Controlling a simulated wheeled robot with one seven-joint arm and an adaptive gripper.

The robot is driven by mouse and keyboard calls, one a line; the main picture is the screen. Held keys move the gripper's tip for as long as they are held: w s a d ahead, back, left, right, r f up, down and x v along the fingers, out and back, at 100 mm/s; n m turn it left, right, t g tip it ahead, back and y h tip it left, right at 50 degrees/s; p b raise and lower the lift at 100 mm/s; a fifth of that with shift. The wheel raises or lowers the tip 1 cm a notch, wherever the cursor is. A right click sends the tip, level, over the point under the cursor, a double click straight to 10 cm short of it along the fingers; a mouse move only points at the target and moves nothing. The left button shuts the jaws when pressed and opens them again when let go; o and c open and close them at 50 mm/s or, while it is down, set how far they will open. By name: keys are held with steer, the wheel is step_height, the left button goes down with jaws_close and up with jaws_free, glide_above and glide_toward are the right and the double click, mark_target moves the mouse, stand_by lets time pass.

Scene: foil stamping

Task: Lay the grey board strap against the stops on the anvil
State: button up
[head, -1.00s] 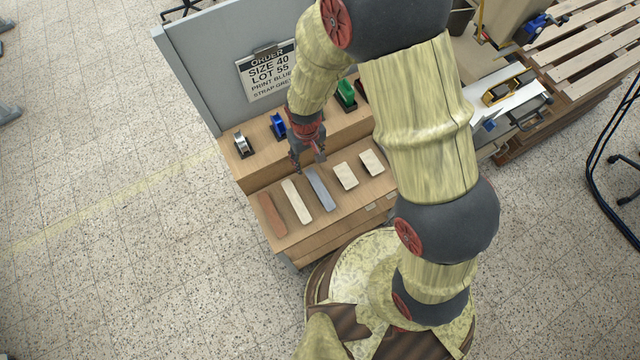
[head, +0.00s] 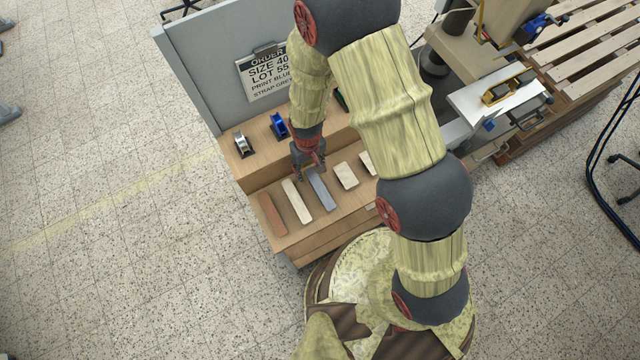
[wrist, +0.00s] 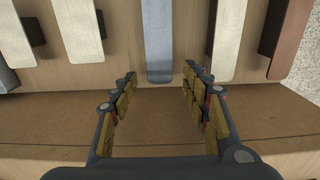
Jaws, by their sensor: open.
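The grey board strap (head: 319,190) lies flat on the lower shelf of the wooden bench, between a cream strap and a small cream block. In the wrist view the grey strap (wrist: 157,40) runs from the top edge down to between my fingertips. My gripper (head: 313,170) is open and empty, over the strap's back end; its fingers (wrist: 158,80) stand apart on either side of it in the wrist view. I cannot tell how high they are above it. The anvil and its stops cannot be made out with certainty.
A cream strap (head: 297,201) and a brown strap (head: 272,214) lie left of the grey one; cream blocks (head: 346,176) lie right. Foil rolls (head: 278,126) stand on the raised back shelf. An order sign (head: 266,73) hangs on the grey panel. A machine (head: 497,95) stands right.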

steer(key=shift+f, duration=0.25)
steer(key=shift+c, duration=1.4)
steer(key=c, duration=0.6)
steer(key=shift+r, duration=0.15)
